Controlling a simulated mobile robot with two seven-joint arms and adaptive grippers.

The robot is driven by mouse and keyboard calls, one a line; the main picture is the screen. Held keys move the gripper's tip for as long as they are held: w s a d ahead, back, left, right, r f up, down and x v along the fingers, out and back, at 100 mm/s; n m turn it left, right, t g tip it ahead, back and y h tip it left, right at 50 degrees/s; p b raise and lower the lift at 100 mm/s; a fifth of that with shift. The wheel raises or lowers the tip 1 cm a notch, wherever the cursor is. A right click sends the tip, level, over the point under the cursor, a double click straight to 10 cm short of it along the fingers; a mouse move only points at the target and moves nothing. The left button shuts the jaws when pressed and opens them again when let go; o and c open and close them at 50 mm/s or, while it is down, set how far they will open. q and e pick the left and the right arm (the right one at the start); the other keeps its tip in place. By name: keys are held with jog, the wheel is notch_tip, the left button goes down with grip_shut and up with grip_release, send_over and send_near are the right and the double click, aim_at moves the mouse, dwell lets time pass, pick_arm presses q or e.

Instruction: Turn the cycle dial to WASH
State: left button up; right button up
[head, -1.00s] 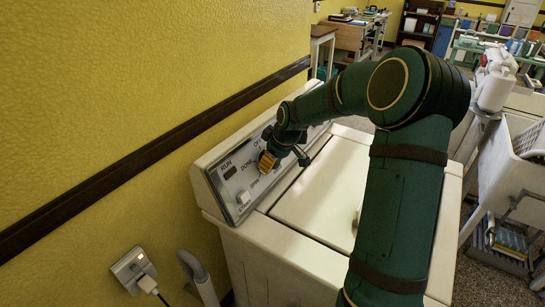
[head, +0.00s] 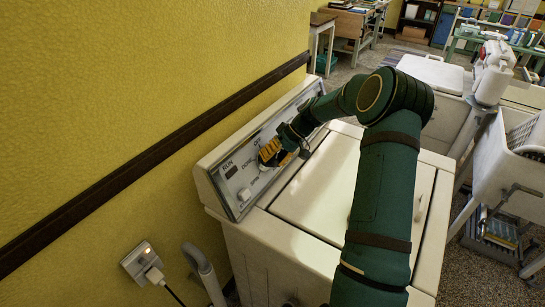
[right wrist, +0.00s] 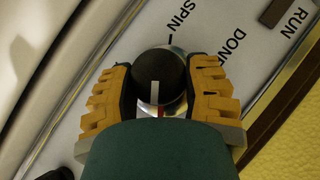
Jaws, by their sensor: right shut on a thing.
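The cycle dial (right wrist: 152,68) is a dark round knob on a silvery skirt, seen in the right wrist view. A white line on its face runs toward the bottom of that view, with a small red mark beyond it. The label SPIN and its tick lie above the dial there; no WASH label shows. My right gripper (head: 270,152) reaches the washer's control panel (head: 231,188), with its yellow padded fingers shut on the dial from both sides. In the head view the gripper hides the dial. My left gripper is out of view.
RUN and DONE lamps sit on the panel near a pale button (head: 244,194). The white washer lid (head: 318,190) lies under my right arm. A yellow wall (head: 120,90) with an outlet (head: 141,263) is at left. A wringer washer (head: 493,75) stands at right.

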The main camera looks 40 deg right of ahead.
jog(key=shift+w+a+m+y, duration=0.1)
jog(key=shift+m+y, duration=0.3)
jog(key=shift+y, duration=0.1)
jog(key=o, duration=0.9)
jog(key=shift+c, duration=0.2)
jog(key=o, duration=0.3)
jog(key=shift+w+f, duration=0.1)
jog(key=shift+w, duration=0.1)
jog(key=shift+o, duration=0.2)
jog(key=shift+s, duration=0.15)
jog(key=v, duration=1.2)
